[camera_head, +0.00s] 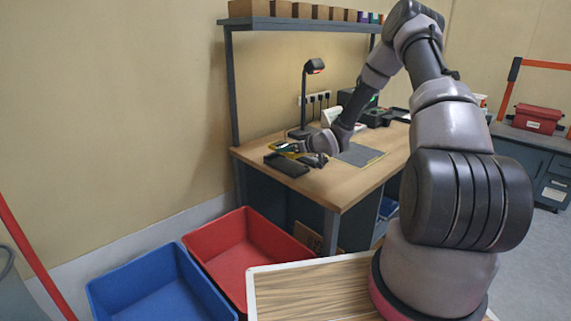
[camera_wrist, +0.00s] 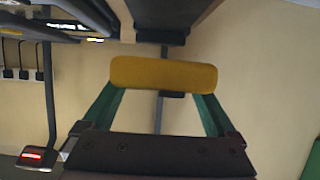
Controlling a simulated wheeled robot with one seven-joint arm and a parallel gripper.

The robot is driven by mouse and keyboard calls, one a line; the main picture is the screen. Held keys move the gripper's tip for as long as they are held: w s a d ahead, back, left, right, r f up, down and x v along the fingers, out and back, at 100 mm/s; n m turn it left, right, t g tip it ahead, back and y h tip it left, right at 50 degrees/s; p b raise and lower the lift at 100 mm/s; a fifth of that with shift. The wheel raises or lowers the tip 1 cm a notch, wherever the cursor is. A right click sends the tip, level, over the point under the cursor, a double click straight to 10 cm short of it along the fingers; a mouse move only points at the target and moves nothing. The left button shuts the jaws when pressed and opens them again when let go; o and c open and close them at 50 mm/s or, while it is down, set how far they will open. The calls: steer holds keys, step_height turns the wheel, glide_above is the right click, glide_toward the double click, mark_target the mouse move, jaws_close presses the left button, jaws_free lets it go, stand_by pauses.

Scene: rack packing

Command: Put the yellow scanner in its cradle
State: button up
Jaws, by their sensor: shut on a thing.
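The yellow scanner (camera_wrist: 163,75) is between the green fingers of my gripper (camera_wrist: 160,92) in the wrist view, with a finger at each end of its yellow part. In the head view the scanner (camera_head: 284,147) shows as a small yellow and dark shape at the end of my gripper (camera_head: 300,151), above the left end of the workbench. A low black holder (camera_head: 287,166) lies on the bench just below and in front of it; it may be the cradle, but I cannot tell for sure. The scanner looks apart from it.
A black stand with a red light (camera_head: 315,66) rises behind my gripper on the wooden workbench (camera_head: 345,187). A grey mat (camera_head: 360,155) lies to the right. A shelf (camera_head: 300,24) with boxes is above. Red (camera_head: 222,268) and blue (camera_head: 130,285) bins stand in front, left.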

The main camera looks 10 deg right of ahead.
mark_target(289, 166)
step_height(289, 166, down, 6)
steer(key=shift+r, duration=0.15)
steer(key=shift+f, duration=0.2)
